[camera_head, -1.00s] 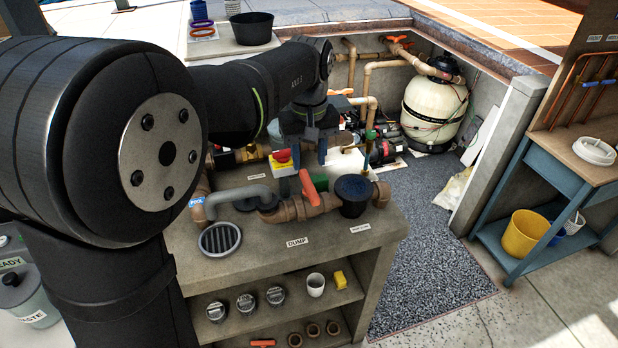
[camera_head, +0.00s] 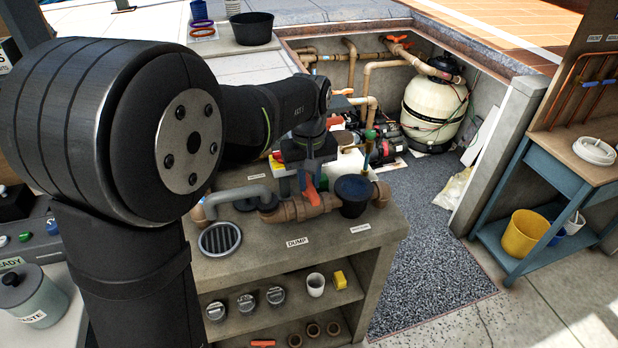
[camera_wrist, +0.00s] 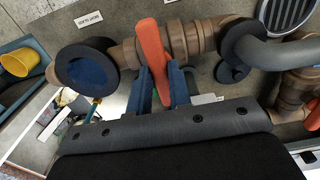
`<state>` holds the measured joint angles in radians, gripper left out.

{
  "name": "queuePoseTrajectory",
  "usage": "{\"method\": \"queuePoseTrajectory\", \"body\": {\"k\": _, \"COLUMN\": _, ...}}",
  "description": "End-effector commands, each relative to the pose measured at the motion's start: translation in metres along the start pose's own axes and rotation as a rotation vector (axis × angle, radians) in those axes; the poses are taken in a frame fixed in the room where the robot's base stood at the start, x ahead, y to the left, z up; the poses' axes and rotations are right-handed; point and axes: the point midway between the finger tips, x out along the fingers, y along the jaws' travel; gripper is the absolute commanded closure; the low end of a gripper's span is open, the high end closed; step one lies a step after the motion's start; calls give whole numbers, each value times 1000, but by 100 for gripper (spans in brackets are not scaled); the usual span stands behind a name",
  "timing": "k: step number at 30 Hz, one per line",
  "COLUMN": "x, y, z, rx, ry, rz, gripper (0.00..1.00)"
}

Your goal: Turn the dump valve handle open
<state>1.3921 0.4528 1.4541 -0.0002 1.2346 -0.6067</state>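The orange dump valve handle (camera_head: 309,194) stands on the brown pipe behind the DUMP label (camera_head: 297,242). The handle (camera_wrist: 152,50) also shows in the wrist view, slanting across the brown pipe (camera_wrist: 195,38). My gripper (camera_head: 308,182) points down over the valve, its blue fingers low beside the handle. In the wrist view my gripper (camera_wrist: 162,88) has one finger on each side of the handle's near end. The fingers look open around it, with no clear grip. The lower part of the handle near the fingertips is partly hidden.
A dark round cap (camera_head: 353,190) sits on the pipe right of the handle. A grey curved pipe (camera_head: 238,193) and a round drain grate (camera_head: 220,239) lie to the left. The bench front (camera_head: 340,255) is clear. A cream filter tank (camera_head: 433,112) stands behind.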

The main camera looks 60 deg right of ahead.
Motion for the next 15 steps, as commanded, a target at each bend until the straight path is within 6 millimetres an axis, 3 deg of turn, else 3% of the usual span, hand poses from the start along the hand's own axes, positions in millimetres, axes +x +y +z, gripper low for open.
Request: {"method": "queuePoseTrajectory", "body": {"k": 15, "x": 0, "y": 0, "z": 0, "rx": -139, "ry": 0, "rz": 0, "gripper": 100}}
